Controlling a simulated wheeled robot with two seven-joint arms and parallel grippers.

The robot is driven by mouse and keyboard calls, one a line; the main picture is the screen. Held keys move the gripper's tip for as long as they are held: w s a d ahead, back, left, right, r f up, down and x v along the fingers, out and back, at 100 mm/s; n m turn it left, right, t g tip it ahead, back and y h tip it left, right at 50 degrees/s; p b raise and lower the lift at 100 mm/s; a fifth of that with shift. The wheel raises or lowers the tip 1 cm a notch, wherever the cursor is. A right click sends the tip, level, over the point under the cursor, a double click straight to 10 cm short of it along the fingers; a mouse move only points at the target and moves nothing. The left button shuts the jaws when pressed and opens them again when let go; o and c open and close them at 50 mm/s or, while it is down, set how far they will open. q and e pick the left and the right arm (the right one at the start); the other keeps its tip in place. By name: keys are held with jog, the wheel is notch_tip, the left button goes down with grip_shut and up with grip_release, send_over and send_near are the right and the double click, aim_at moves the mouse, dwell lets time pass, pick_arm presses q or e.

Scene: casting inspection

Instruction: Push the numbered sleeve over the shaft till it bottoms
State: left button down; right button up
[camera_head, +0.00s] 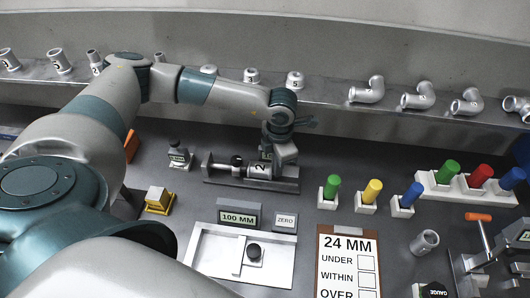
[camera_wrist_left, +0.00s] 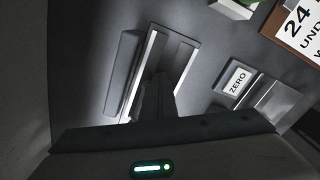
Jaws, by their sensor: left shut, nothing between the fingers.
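The sleeve numbered 2 (camera_head: 259,169) lies on its side in a grey metal fixture (camera_head: 289,186) in the middle of the bench. A thin shaft (camera_head: 222,167) runs along the fixture to the left of the sleeve, with a dark round part (camera_head: 237,161) near the sleeve. How far the sleeve covers the shaft cannot be told. My left gripper (camera_head: 272,158) is shut and empty, low over the fixture at the sleeve's right end; whether it touches the sleeve is unclear. In the left wrist view, the dark fingers (camera_wrist_left: 160,92) reach over the fixture and hide the sleeve. My right gripper is not in view.
In front of the fixture stand a 100 MM display (camera_head: 239,215), a ZERO plate (camera_head: 285,222) and a white tray (camera_head: 205,262). Green, yellow and blue plugs stand to the right, by a 24 MM clipboard (camera_head: 347,243). A rear shelf (camera_head: 330,91) holds numbered sleeves and pipe elbows.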

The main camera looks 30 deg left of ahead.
aim_at(266, 167)
pick_arm(q)
jog(key=shift+s+a, duration=0.4)
jog(key=shift+a, duration=0.35)
jog(key=shift+s+a, duration=0.35)
jog(key=shift+a, duration=0.4)
dwell(2.9)
jog(key=shift+w+d+f+b, duration=0.1)
jog(key=shift+d+b, duration=0.1)
jog(key=shift+b, duration=0.2)
jog(key=shift+w+d, duration=0.25)
jog(key=shift+d, duration=0.25)
jog(key=shift+r+p, duration=1.35)
jog(key=shift+r, duration=2.25)
jog(key=shift+s, duration=0.1)
